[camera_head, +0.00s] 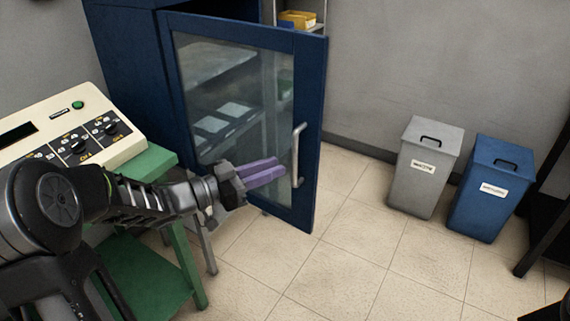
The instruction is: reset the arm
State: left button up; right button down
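My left arm reaches in from the left of the head view. Its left gripper (266,174) has purple fingers lying close together, pointing right in front of the blue cabinet's glass door. The fingertips are near the door's silver handle (297,155); I cannot tell whether they touch it. Nothing shows between the fingers, and a narrow gap between them is hard to judge. The cabinet door (305,192) stands open, swung outward. My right gripper is not in view.
A green table (150,163) carrying a cream control box (128,148) with knobs stands at the left. A grey bin (425,165) and a blue bin (490,190) stand by the wall at the right. The tiled floor (350,260) in the middle is clear. A dark frame stands at the right edge.

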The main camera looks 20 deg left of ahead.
pick_arm(q)
jog(key=shift+s+a, duration=0.3)
jog(key=shift+s, duration=0.2)
